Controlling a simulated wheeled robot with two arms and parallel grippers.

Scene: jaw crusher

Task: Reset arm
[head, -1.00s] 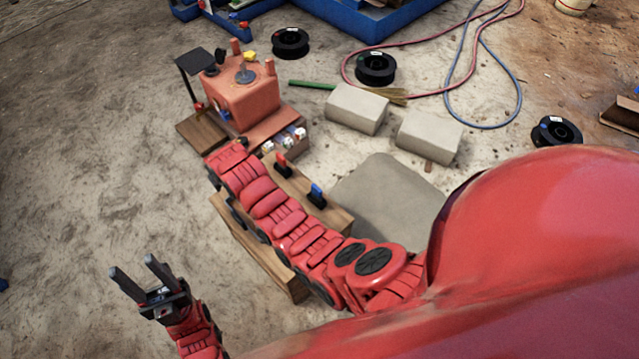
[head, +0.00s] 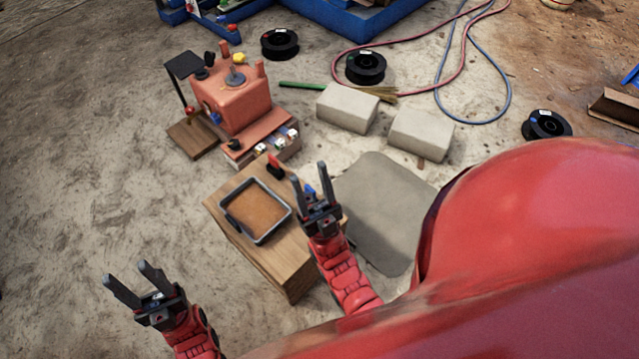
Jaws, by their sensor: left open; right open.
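My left gripper (head: 126,284) is open and empty at the lower left, above the bare floor. My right gripper (head: 309,181) is open and empty, pointing up the picture, over the right side of a wooden block table (head: 285,278). A grey-rimmed tray (head: 233,226) with a brown inside lies on the table, left of my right gripper. A red-handled item (head: 274,166) stands at the table's far edge. A blue item (head: 310,192) is mostly hidden behind my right gripper's fingers.
An orange crusher machine (head: 237,98) stands behind the table, with small buttons on its front base (head: 285,139). Two pale blocks (head: 347,108), a grey mat (head: 380,210), black spools (head: 279,43) and hoses (head: 508,95) lie to the right. The floor at left is clear.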

